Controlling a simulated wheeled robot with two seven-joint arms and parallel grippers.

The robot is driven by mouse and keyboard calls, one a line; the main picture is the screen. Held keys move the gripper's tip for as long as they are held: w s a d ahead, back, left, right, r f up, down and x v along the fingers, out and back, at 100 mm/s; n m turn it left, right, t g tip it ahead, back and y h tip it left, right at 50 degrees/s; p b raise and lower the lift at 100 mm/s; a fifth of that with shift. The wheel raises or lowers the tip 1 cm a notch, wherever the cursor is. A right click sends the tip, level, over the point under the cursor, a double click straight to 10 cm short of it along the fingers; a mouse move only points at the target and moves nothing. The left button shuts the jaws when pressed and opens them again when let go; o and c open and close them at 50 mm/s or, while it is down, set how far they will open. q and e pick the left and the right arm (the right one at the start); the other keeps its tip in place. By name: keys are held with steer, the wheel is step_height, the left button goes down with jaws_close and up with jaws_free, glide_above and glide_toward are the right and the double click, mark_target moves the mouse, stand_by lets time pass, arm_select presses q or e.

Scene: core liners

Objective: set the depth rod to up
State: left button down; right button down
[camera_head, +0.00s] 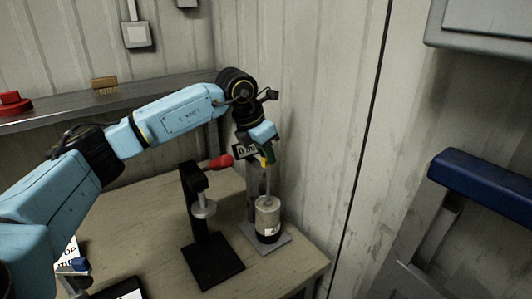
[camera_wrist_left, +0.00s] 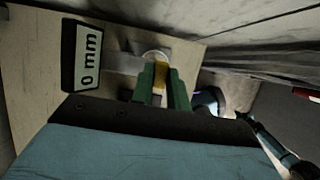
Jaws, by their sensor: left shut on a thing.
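The depth rod (camera_head: 266,186) is a thin upright grey rod with a yellow part near its top. Its lower end meets the top of a pale cylinder with a dark lower band (camera_head: 267,215), on a grey base plate (camera_head: 281,237). My left gripper (camera_head: 265,161) is shut on the rod's upper part. In the left wrist view the green fingers (camera_wrist_left: 162,88) close around the yellow part (camera_wrist_left: 160,73). A "0 mm" sign (camera_head: 242,152) is beside the gripper and shows larger in the wrist view (camera_wrist_left: 88,57). My right gripper is not in view.
A black press-like stand (camera_head: 192,205) with a red-ended handle (camera_head: 219,162) stands left of the cylinder. A shelf (camera_head: 110,101) with a red object (camera_head: 13,104) runs along the back wall. A blue-topped frame (camera_head: 485,185) stands at the right. The wall is close behind the rod.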

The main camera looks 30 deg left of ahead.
arm_select(q)
step_height(320, 180, up, 2)
steer(key=shift+p, duration=0.45)
steer(key=shift+w, duration=0.1)
steer(key=c, duration=1.4)
jaws_free()
steer(key=shift+o, duration=0.2)
steer(key=v, duration=1.3)
steer(key=shift+s+b, duration=0.3)
steer(key=shift+b, duration=0.1)
